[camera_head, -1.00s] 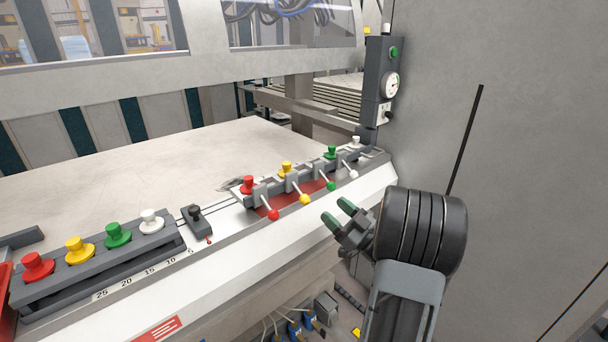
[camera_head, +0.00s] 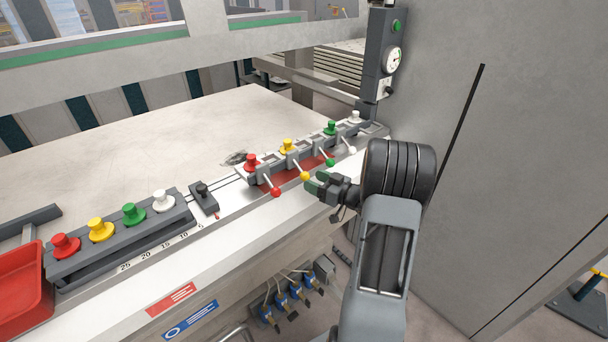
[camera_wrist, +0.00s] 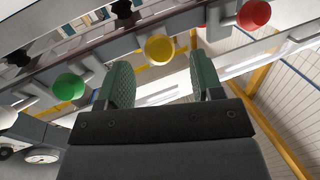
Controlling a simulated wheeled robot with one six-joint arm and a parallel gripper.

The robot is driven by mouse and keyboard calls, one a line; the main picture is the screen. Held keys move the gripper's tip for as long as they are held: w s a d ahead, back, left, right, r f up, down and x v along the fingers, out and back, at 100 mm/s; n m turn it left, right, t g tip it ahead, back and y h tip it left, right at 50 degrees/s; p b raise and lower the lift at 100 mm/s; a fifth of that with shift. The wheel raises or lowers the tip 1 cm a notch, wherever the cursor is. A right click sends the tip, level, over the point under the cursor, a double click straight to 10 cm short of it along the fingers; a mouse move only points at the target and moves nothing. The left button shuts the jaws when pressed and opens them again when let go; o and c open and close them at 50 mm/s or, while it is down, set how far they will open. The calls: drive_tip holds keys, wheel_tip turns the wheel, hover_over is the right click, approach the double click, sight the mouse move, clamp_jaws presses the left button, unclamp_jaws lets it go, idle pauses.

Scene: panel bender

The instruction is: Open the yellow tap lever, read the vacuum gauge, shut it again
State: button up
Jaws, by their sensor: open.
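The yellow tap lever ends in a yellow ball (camera_head: 304,176) and sticks out toward the front, under the yellow knob (camera_head: 288,146). My gripper (camera_head: 315,182) is open, its green fingertips at the yellow ball in the head view. In the wrist view the yellow ball (camera_wrist: 159,49) shows ahead, between the lines of the two green fingers (camera_wrist: 160,82); whether it lies inside them I cannot tell. The vacuum gauge (camera_head: 392,60) is a white dial on the dark post at the back right; its reading is too small to tell.
A red-ball lever (camera_head: 276,193) and a green-ball lever (camera_head: 330,162) flank the yellow one, with a white-ball lever (camera_head: 352,151) beyond. A block of coloured knobs (camera_head: 120,236) and a red tray (camera_head: 22,292) are at left. A grey wall (camera_head: 500,120) stands right of my arm.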

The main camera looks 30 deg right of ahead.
sight(305, 176)
drive_tip(key=shift+p+x, duration=0.3)
drive_tip(key=shift+x, duration=2)
clamp_jaws()
